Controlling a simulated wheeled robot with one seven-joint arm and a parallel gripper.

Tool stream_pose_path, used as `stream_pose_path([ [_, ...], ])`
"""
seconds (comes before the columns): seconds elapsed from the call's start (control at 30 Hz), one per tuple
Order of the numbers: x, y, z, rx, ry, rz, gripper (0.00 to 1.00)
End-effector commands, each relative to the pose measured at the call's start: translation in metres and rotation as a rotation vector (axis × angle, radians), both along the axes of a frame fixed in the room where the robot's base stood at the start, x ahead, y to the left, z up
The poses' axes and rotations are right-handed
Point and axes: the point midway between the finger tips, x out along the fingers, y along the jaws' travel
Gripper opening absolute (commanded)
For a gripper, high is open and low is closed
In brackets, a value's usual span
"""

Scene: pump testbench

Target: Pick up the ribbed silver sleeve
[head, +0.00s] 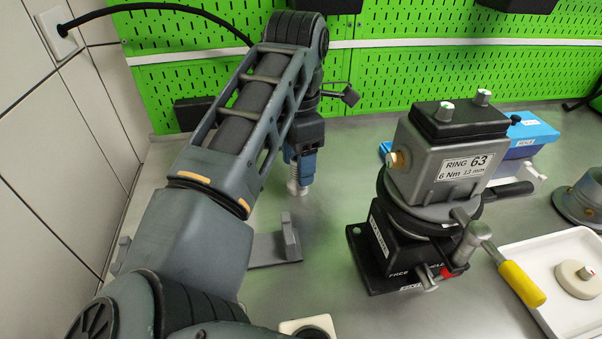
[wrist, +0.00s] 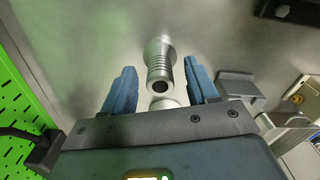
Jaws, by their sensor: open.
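The ribbed silver sleeve (wrist: 159,62) shows in the wrist view with its round open end towards the camera. It lies between the two blue fingers of my gripper (wrist: 160,67), with a visible gap on each side. In the head view the gripper (head: 300,162) points down at the bench, with the silver sleeve (head: 297,187) below and partly between its fingers. The gripper is open and does not hold the sleeve. A pale round part (wrist: 164,103) shows just below the sleeve's open end in the wrist view.
A grey bracket (head: 272,248) lies nearer on the bench. The pump unit (head: 450,165) on its black base stands to the right, with a yellow-handled tool (head: 521,283) beside it. A white tray (head: 560,318) is at the lower right. A green pegboard (head: 420,75) closes the back.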

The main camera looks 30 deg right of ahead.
Motion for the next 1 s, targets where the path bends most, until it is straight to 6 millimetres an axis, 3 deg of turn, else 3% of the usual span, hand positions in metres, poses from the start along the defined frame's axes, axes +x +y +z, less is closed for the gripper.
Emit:
stream_pose_path([
  [0.2,-0.0002,0.0001,0.0000,0.001,0.000,-0.001,0.58],
  [0.8,0.0000,0.0000,0.0001,0.001,0.000,-0.001,0.01],
  [1.0,0.0001,0.0001,0.0004,0.001,-0.001,0.000,0.00],
])
